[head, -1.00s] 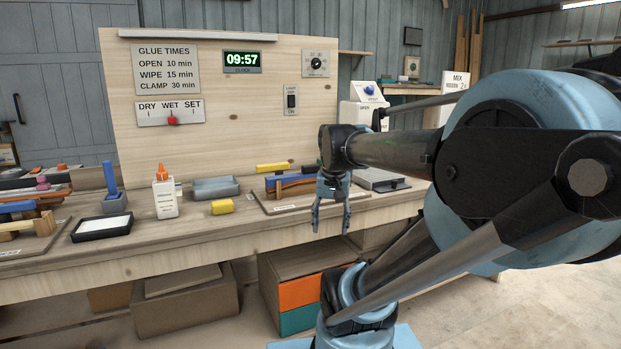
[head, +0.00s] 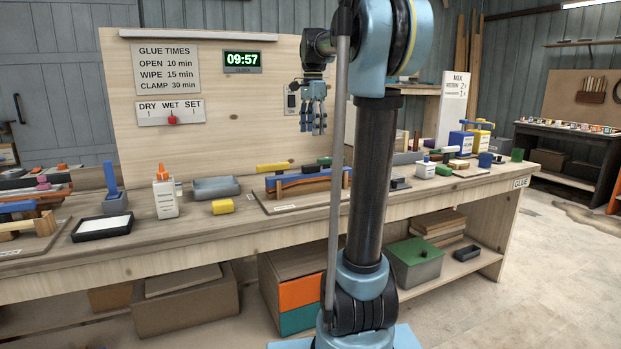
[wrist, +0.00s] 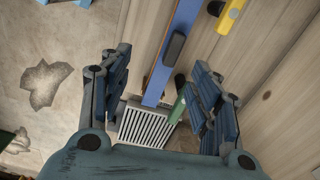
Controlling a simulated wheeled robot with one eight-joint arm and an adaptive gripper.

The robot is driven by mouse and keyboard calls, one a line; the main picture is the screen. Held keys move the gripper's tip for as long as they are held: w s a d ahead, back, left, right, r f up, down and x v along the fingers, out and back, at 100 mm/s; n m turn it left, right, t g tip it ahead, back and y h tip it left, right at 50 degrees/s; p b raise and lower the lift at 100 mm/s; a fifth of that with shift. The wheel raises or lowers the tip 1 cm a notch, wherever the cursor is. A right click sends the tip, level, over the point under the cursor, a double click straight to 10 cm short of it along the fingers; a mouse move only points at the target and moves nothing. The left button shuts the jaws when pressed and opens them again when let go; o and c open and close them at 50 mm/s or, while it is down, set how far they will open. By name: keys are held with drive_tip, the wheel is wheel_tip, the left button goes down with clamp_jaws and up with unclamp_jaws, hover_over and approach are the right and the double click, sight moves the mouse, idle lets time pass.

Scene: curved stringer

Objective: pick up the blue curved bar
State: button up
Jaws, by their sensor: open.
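The blue curved bar (head: 300,180) lies on a low fixture board (head: 277,207) on the workbench, with an orange-brown strip showing along it. In the wrist view the blue bar (wrist: 187,22) runs from the top down between the fingers, with a dark block on it. My gripper (head: 314,130) hangs fingers down, well above the bar and apart from it. In the wrist view my gripper (wrist: 160,100) is open, its fingers wide apart with nothing held.
A yellow bar (head: 272,167) and a green block (head: 310,169) are beside the blue bar. The upright panel (head: 230,110) rises behind the bench.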

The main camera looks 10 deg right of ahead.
sight(311, 165)
drive_tip(key=shift+m, duration=0.6)
drive_tip(key=w+f, duration=0.1)
drive_tip(key=f, duration=0.2)
drive_tip(key=w+f, duration=0.1)
drive_tip(key=f, duration=0.3)
drive_tip(key=w+f, duration=0.1)
drive_tip(key=f, duration=0.2)
drive_tip(key=shift+w+f, duration=0.1)
drive_tip(key=shift+f, duration=0.15)
drive_tip(key=shift+w+f, duration=0.2)
drive_tip(key=shift+f, duration=2.45)
drive_tip(key=c, duration=1.3)
